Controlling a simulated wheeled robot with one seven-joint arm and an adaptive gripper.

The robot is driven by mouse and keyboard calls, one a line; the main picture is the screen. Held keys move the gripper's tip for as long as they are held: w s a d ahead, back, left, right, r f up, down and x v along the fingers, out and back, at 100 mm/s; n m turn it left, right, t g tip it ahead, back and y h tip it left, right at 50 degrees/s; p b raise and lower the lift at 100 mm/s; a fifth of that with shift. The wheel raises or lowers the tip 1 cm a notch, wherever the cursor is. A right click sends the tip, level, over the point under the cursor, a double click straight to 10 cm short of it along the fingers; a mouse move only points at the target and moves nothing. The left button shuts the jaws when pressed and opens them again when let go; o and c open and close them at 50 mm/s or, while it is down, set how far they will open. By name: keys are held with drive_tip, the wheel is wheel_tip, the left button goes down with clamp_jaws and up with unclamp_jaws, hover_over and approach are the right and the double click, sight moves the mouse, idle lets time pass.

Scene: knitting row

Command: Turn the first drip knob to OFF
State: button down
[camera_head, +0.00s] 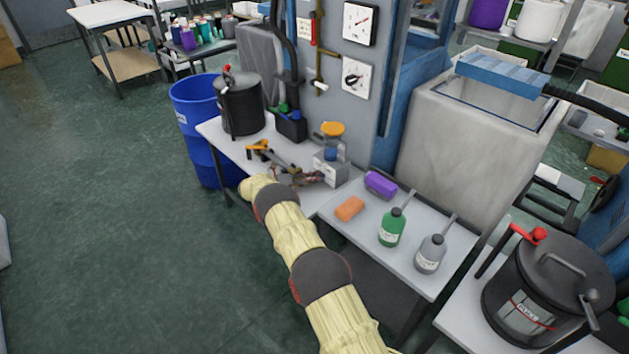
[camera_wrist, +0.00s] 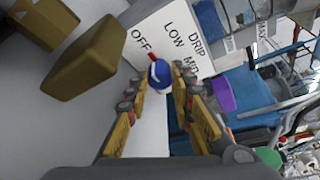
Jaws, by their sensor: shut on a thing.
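The drip knob (camera_wrist: 158,74) is blue and sits on a pale box face lettered DRIP, OFF, LOW and MID in the wrist view. A small red mark (camera_wrist: 152,56) at the knob's top points up, nearer to OFF than to LOW. My gripper (camera_wrist: 160,90) is shut on the knob, one yellow-and-dark finger on each side. In the head view, a grey box (camera_head: 332,170) with a blue part and an orange lid (camera_head: 333,129) stands on the bench. My gripper (camera_head: 308,178) is at its left front. The knob cannot be made out there.
An orange-and-black tool (camera_head: 259,147) lies left of my gripper. A black pot (camera_head: 240,104) stands at the bench's far left.

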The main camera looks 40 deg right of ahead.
drive_tip(key=c, duration=1.6)
unclamp_jaws()
drive_tip(key=shift+w, duration=0.1)
drive_tip(key=shift+o, duration=0.2)
drive_tip(key=v, duration=1.2)
drive_tip(key=shift+f, duration=0.15)
